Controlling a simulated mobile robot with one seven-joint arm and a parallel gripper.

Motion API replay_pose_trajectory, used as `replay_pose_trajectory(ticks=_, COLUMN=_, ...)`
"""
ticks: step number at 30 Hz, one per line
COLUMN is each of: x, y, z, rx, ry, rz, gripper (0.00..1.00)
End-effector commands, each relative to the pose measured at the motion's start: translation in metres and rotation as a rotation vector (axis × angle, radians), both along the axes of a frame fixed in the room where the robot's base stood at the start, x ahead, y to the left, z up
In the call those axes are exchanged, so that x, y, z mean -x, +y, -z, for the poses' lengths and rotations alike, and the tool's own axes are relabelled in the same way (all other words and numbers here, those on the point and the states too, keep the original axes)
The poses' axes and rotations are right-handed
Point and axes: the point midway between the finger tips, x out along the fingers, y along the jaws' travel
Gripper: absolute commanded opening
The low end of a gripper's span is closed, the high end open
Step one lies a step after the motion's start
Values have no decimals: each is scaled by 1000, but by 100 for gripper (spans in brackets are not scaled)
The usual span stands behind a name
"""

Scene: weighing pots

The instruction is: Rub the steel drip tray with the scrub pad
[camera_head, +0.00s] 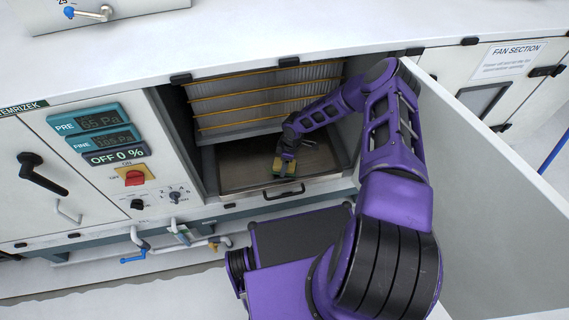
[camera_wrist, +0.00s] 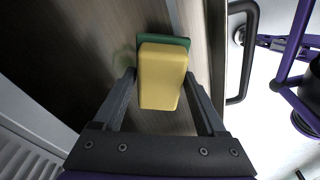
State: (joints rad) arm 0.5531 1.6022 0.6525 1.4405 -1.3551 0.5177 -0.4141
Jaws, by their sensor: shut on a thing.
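The scrub pad (camera_wrist: 162,78), a yellow block with a green layer on its far side, is between the fingers of my gripper (camera_wrist: 165,85) in the wrist view. My gripper is shut on it. In the head view the pad (camera_head: 279,168) is at or just above the steel drip tray (camera_head: 240,170), near the tray's middle. The brushed tray also fills much of the wrist view (camera_wrist: 120,50). I cannot tell whether the green face touches the tray.
The tray lies in an open cabinet bay below a pleated filter (camera_head: 265,95) with yellow strips. A black handle (camera_head: 284,192) is on its front edge. The open door (camera_head: 490,190) stands to the right of my arm. A control panel (camera_head: 105,150) is left of the bay.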

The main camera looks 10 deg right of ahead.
Motion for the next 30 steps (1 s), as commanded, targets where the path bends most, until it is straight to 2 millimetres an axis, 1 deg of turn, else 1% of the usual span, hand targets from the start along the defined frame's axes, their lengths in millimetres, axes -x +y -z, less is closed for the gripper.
replay_pose_trajectory(ticks=30, x=0, y=0, z=19, rx=0, ry=0, rz=0, gripper=30)
